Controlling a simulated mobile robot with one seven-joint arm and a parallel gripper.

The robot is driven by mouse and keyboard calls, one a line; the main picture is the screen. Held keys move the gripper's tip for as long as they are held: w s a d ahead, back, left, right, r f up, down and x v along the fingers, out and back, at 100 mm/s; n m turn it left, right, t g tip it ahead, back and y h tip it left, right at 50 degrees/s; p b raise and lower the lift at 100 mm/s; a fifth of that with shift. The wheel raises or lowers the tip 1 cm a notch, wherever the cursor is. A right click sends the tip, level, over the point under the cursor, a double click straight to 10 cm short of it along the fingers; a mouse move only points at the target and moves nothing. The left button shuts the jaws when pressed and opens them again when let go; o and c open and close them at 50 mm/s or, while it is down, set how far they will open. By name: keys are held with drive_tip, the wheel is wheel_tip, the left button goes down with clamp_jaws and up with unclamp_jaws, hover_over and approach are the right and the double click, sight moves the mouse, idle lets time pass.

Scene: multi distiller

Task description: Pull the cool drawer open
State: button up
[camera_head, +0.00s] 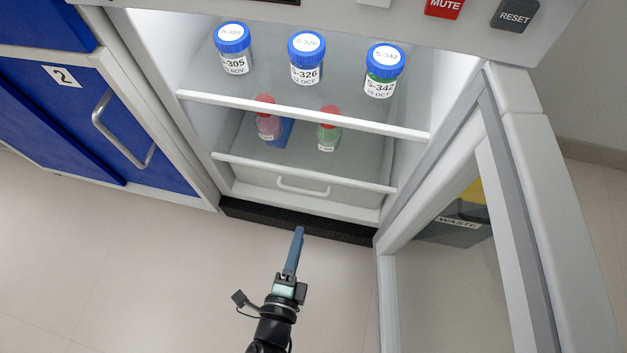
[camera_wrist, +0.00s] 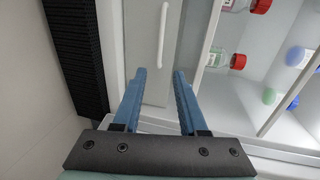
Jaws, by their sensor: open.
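The cool drawer (camera_head: 258,183) is the pale front panel at the bottom of the open fridge, and it looks shut. Its white bar handle (camera_head: 303,187) runs across the panel. In the wrist view the handle (camera_wrist: 162,34) lies ahead of my gripper (camera_wrist: 159,72), between the lines of the two fingers and apart from them. The drawer front also shows in the wrist view (camera_wrist: 148,55). My gripper (camera_head: 299,231) has blue fingers, which are open and empty. In the head view it is in front of and below the drawer.
The glass fridge door (camera_head: 533,200) stands open on the right. Shelves above the drawer hold blue-lidded jars (camera_head: 306,58) and small red-capped bottles (camera_head: 328,130). A black grille (camera_head: 290,221) runs below. A blue cabinet (camera_head: 75,110) stands left. The floor in front is clear.

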drive_tip(key=b+x, duration=0.4)
drive_tip(key=x, duration=0.8)
drive_tip(key=shift+b, duration=0.35)
drive_tip(key=shift+w, duration=0.1)
clamp_jaws()
idle(0.7)
